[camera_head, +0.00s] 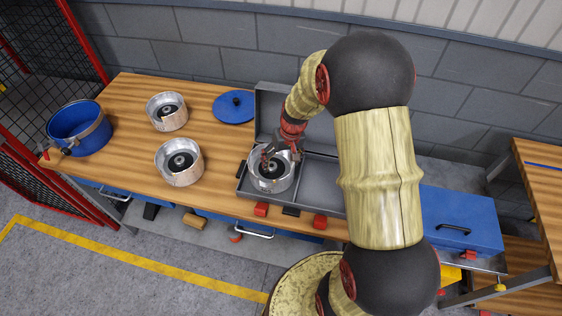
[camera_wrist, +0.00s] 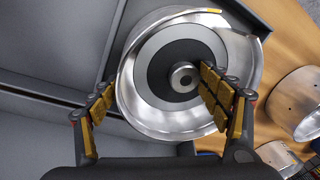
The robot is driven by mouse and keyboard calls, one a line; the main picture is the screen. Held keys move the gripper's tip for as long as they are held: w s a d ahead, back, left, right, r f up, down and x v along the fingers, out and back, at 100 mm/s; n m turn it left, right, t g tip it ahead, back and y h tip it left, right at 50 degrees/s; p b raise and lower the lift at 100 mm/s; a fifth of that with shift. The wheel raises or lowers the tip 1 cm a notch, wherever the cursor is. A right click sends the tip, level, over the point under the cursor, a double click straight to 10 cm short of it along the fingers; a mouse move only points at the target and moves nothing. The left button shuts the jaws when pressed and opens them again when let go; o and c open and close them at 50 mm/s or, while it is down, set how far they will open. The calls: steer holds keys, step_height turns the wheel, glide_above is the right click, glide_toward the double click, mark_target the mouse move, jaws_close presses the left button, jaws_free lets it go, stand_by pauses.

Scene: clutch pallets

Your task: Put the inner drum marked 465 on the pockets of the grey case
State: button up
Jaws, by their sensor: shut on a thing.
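A silver drum (camera_head: 270,185) with a dark centre sits in or just above the left compartment of the open grey case (camera_head: 320,180). My gripper (camera_head: 281,157) reaches down into it from above and is shut on it. In the wrist view, the drum (camera_wrist: 148,122) lies between my fingers (camera_wrist: 160,97). One finger is at its left rim, the other over its inside near the hub. I cannot read a 465 mark. Two similar drums stand on the wooden bench, one at the back (camera_head: 168,112) and one in front (camera_head: 180,163).
The case's right compartment looks empty, partly hidden by my arm. A blue box (camera_head: 460,215) is at the right.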

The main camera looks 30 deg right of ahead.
steer(key=shift+w+d, duration=0.1)
steer(key=shift+w, duration=0.05)
steer(key=o, duration=2.1)
steer(key=shift+c, duration=0.2)
steer(key=shift+o, duration=0.2)
steer(key=shift+s, duration=0.2)
steer(key=s+a+r+n+t+p, duration=0.1)
steer(key=s+a+r, duration=0.1)
steer(key=r, duration=0.8)
steer(key=s+a+r+p, duration=0.1)
steer(key=s+a+r, duration=0.1)
steer(key=r, duration=0.8)
steer(key=s+a+r+n+t, duration=0.1)
steer(key=s+a+r, duration=0.4)
steer(key=s, duration=0.3)
steer(key=s+a+r+n+t+h, duration=0.1)
steer(key=s+a+r+t, duration=0.1)
steer(key=s+a+r, duration=0.2)
steer(key=s+r, duration=0.2)
steer(key=s, duration=0.2)
steer(key=shift+s+a, duration=0.15)
steer(key=shift+a, duration=0.2)
